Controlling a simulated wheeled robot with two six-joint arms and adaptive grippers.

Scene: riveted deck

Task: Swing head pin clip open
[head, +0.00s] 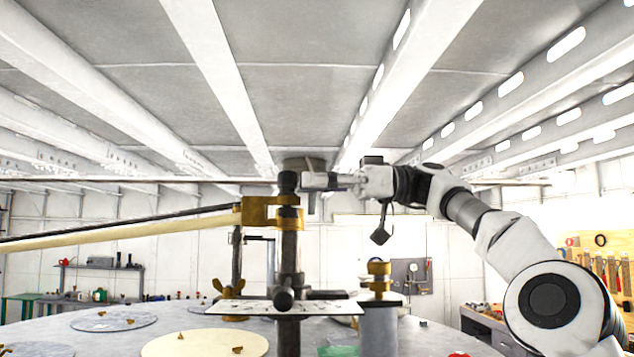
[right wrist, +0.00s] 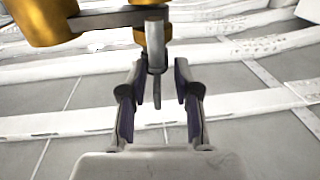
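A dark upright post (head: 289,250) stands in the middle of the head view, with a brass clip (head: 258,211) around its upper part. My right gripper (head: 312,181) is beside the top of the post, just above the clip. In the right wrist view the brass clip (right wrist: 154,45) shows at the top, with a grey pin (right wrist: 157,57) by it. The two fingers of my right gripper (right wrist: 157,95) are apart, and the pin's end lies between their tips with a gap on both sides. I cannot tell which part of the clip swings. My left gripper is out of view.
A cream pole (head: 120,236) and a dark rod run from the left to the clip. A round table (head: 420,338) with discs and small brass parts lies below. A plate (head: 285,307) surrounds the post. A shorter post with a brass top (head: 379,268) stands right.

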